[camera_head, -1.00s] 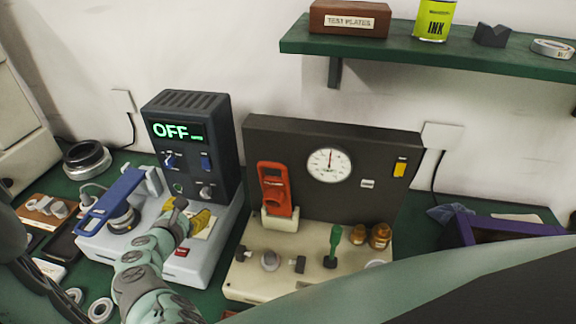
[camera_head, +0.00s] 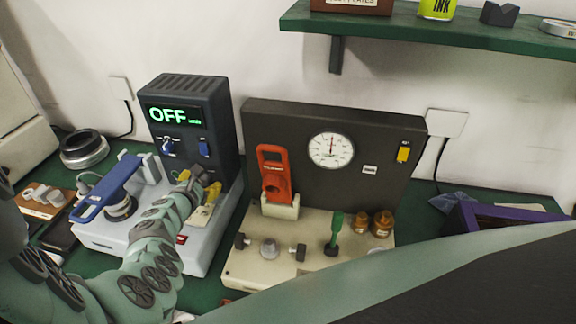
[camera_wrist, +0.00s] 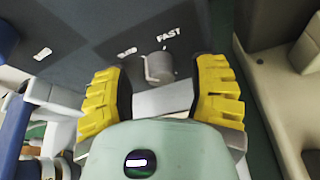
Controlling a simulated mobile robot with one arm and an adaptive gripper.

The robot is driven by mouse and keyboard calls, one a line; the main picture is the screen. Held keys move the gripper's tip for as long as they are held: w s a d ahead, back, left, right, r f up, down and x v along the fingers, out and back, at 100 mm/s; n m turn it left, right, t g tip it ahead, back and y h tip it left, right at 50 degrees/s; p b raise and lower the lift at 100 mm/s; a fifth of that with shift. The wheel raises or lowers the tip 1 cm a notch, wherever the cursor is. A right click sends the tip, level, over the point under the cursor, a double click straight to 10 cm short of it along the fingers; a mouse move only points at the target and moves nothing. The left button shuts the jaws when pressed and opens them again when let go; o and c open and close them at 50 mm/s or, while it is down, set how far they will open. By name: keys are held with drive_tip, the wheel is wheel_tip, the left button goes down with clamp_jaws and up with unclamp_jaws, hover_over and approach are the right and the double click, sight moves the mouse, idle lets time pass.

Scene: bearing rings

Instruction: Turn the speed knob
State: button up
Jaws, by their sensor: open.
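The speed knob (camera_wrist: 159,67) is a grey round knob on the dark panel in the wrist view. The word FAST is printed to its upper right, and a partly blurred label is at its left. My gripper (camera_wrist: 165,85) is open, with one yellow padded finger on each side of the knob. I cannot tell whether either finger touches it. In the head view my gripper (camera_head: 196,190) is at the lower front of the dark control box (camera_head: 185,112), whose green display reads OFF. My gripper hides the knob there.
A blue-handled lever (camera_head: 106,188) stands on the grey machine base left of my gripper. To the right is a cream tester with a red clamp (camera_head: 274,172), a dial gauge (camera_head: 331,150) and a green-handled tool (camera_head: 335,234). A green shelf (camera_head: 430,36) hangs above.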

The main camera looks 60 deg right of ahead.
drive_tip(key=shift+o, duration=0.3)
drive_tip(key=shift+d, duration=0.15)
clamp_jaws()
